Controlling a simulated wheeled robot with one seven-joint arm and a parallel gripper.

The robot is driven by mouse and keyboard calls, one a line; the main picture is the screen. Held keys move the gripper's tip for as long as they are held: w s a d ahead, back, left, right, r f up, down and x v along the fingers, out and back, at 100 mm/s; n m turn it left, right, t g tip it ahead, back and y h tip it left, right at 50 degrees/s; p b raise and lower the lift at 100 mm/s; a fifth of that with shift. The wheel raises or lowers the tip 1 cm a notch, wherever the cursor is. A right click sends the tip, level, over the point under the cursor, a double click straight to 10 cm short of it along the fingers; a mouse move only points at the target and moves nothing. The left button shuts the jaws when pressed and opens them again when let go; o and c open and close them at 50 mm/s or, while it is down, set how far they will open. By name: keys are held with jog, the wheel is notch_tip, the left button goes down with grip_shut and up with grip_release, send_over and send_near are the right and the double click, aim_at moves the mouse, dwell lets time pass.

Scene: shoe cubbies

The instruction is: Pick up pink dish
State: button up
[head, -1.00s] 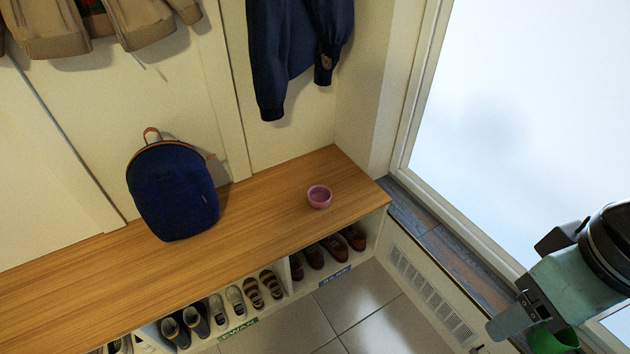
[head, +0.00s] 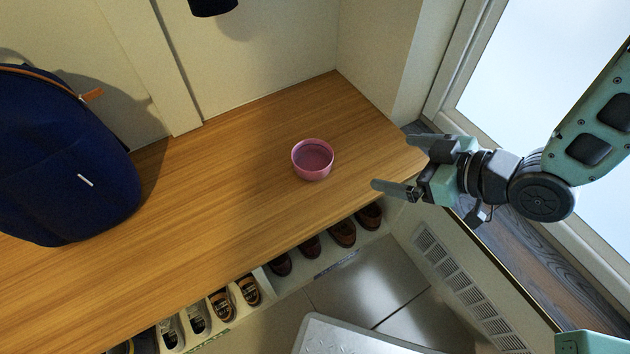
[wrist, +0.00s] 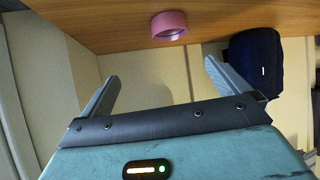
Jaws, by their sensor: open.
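The pink dish (head: 313,160) is a small round bowl standing upright on the wooden bench top (head: 230,190), near its right end. My gripper (head: 391,163) is to the right of the dish, its two fingers open and pointing left toward it, with a gap between them and the dish. In the wrist view the dish (wrist: 169,26) shows at the top, beyond the open fingertips of my gripper (wrist: 160,70). Nothing is between the fingers.
A dark blue backpack (head: 60,160) stands on the bench at the left. Several shoes (head: 342,233) sit in cubbies under the front edge. A wall post (head: 385,60) rises behind the right end. The bench around the dish is clear.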

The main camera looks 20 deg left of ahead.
notch_tip(320, 180, down, 5)
jog(key=s+y+b, duration=0.1)
jog(key=y+b, duration=0.1)
jog(key=b, duration=0.4)
send_near(321, 158)
jog(key=shift+s+a+r, duration=0.95)
jog(key=shift+s+a, duration=0.15)
jog(key=shift+r+b+x, duration=0.2)
jog(key=shift+b+x, duration=0.45)
jog(key=shift+x, duration=0.9)
jog(key=shift+r+b+x, duration=0.2)
jog(key=shift+b+x, duration=0.45)
jog(key=shift+x, duration=0.9)
jog(key=shift+a, duration=0.1)
jog(key=c, duration=1)
jog(key=shift+o, duration=0.2)
